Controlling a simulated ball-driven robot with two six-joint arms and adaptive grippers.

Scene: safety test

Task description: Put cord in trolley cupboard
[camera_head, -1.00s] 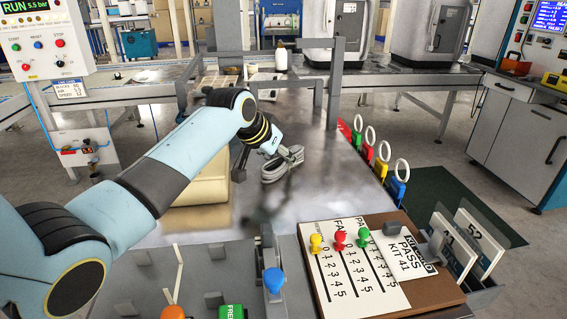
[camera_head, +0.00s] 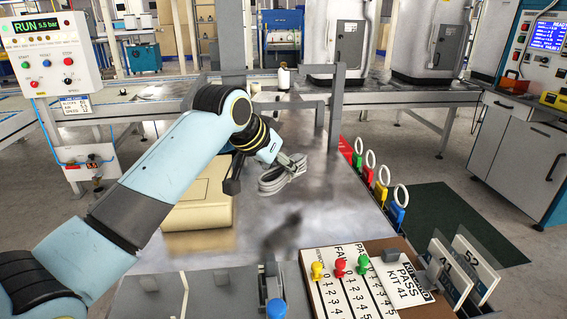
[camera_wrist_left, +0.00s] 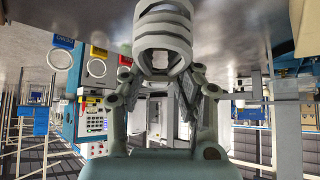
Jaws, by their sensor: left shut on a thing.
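The cord (camera_head: 283,175) is a grey coiled bundle over the shiny metal table top (camera_head: 325,215). My left gripper (camera_head: 272,160) is shut on it, and the arm reaches in from the left. In the left wrist view the cord (camera_wrist_left: 163,40) shows as pale loops between the two fingers of my left gripper (camera_wrist_left: 163,75). I cannot tell whether the cord touches the table. My right gripper is not in view. I cannot make out the trolley cupboard for certain; a grey cabinet with doors (camera_head: 520,150) stands at the right.
A cream case (camera_head: 200,208) lies left of the cord, close under my arm. A grey upright frame (camera_head: 335,110) stands behind it. Coloured tags with white rings (camera_head: 381,180) line the table's right edge. A pegboard (camera_head: 350,285) sits at the front.

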